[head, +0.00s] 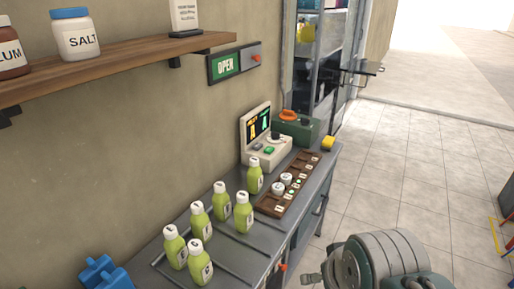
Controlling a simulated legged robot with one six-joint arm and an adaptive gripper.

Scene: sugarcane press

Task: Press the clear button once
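A pale control console (267,151) with a tilted dark screen (258,123) stands on the grey metal counter against the wall. The screen shows yellow and green characters too small to read. On its sloped face are a green button (269,150), a grey button (257,146) and a dark knob (274,137). I cannot read any label that marks the clear button. Part of my arm shows at the bottom right, in front of the counter and well apart from the console. My gripper's fingers cannot be made out clearly there.
Several green bottles (243,212) stand in front of the console. A brown wooden tray (271,203) with small white-topped items lies beside it.

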